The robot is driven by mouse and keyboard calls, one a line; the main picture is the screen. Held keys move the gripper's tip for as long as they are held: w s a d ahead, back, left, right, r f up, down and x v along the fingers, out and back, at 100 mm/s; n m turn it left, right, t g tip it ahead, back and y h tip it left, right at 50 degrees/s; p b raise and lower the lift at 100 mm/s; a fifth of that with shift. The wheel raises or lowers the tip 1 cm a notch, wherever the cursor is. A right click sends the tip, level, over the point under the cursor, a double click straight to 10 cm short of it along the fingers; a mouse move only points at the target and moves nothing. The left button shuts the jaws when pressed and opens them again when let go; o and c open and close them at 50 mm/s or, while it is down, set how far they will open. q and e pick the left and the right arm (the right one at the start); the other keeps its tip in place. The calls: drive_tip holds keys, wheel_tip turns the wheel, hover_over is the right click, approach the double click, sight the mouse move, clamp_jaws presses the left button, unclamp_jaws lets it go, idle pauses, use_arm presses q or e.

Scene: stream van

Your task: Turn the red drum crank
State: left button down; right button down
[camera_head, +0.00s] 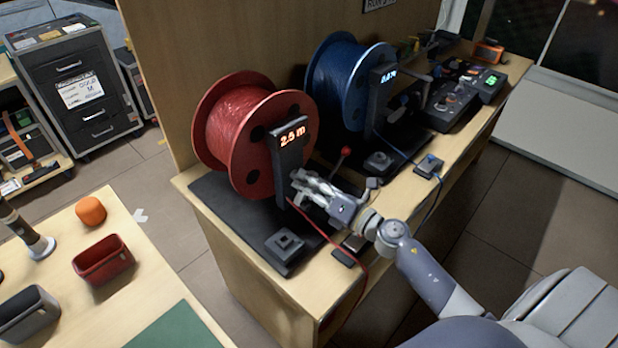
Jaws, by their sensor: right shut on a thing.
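The red drum (240,128) stands on a black base on the wooden bench, with red cable wound on it. A dark post (289,158) in front of it carries a lit display that seems to read 2.5 m. My right gripper (297,183) is at the front of this post, shut on what appears to be the red drum crank. The fingers hide most of the crank. A lever with a red knob (345,151) stands just behind and to the right of the gripper. My left gripper is not in view.
A blue drum (343,85) with its own display stands behind on the same bench (240,235). Red cable (362,275) hangs over the bench's front edge. At lower left, a table holds a red bin (103,262), a grey bin (27,318) and an orange object (90,211).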

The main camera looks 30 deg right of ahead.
drive_tip(key=shift+m+p, duration=1)
drive_tip(key=shift+m, duration=1.3)
drive_tip(key=c, duration=1.6)
unclamp_jaws()
drive_tip(key=shift+o, duration=0.2)
drive_tip(key=shift+s, duration=0.1)
